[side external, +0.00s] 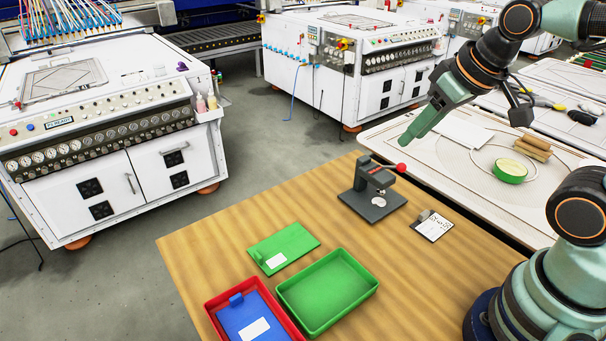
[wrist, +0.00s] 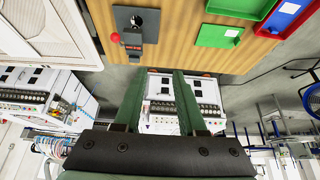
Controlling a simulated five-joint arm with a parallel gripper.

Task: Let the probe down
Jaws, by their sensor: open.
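A dark grey bench gauge (side external: 372,193) stands upright on the wooden table, with a flat base and an overhanging head. A red ball knob (side external: 401,168) sticks out on a lever at its right. A small pale round piece (side external: 379,201) lies on the base under the head. The probe itself is too small to make out. In the wrist view the gauge (wrist: 138,32) is at the top, with its red knob (wrist: 115,37) to its left. My gripper (side external: 405,140) is above and behind the gauge, apart from it. Its two fingers are spread and empty in the wrist view (wrist: 155,75).
A white card (side external: 432,228) with a dark piece lies right of the gauge. A green tray (side external: 327,312), a red tray (side external: 213,306) holding a blue plate, and a green plate (side external: 285,246) lie at the front left. Bare table (side external: 335,230) separates them from the gauge.

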